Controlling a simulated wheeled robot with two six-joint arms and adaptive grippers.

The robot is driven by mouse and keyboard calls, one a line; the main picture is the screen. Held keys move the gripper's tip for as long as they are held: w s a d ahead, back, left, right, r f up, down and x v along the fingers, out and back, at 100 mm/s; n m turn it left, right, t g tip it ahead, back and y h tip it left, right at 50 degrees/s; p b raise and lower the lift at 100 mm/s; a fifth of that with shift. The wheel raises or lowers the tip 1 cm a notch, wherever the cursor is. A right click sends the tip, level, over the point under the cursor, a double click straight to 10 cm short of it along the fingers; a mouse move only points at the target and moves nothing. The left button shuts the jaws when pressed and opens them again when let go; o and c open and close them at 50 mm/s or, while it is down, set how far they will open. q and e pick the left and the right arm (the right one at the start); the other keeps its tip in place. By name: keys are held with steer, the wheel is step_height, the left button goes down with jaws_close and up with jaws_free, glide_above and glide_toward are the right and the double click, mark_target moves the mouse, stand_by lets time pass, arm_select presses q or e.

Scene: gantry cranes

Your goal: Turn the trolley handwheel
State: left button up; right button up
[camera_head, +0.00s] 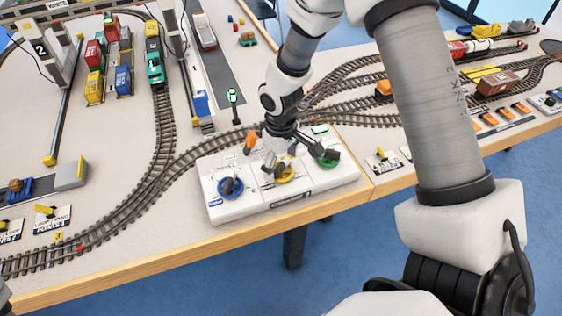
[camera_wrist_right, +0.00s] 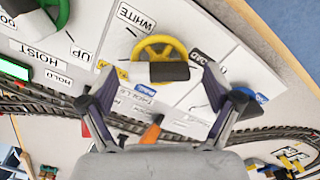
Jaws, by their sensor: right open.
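The control panel (camera_head: 335,183) is a white box at the table's front edge with three handwheels: blue (camera_head: 230,187) at left, yellow (camera_head: 284,173) in the middle and green (camera_head: 327,158) at right. My right gripper (camera_head: 273,164) is open over the middle of the panel. In the wrist view its fingers (camera_wrist_right: 158,72) stand either side of the yellow wheel (camera_wrist_right: 148,44) and its black grip, which partly hides that wheel. Contact cannot be told. My left gripper is out of view.
An orange lever (camera_head: 251,140) stands on the panel beside my right gripper. Curved rail track (camera_head: 190,160) runs just behind the panel. A green locomotive (camera_head: 155,68) and stacked containers (camera_head: 95,85) stand further back left.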

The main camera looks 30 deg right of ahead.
mark_target(281, 164)
step_height(281, 164, up, 12)
stand_by(0.4)
stand_by(1.1)
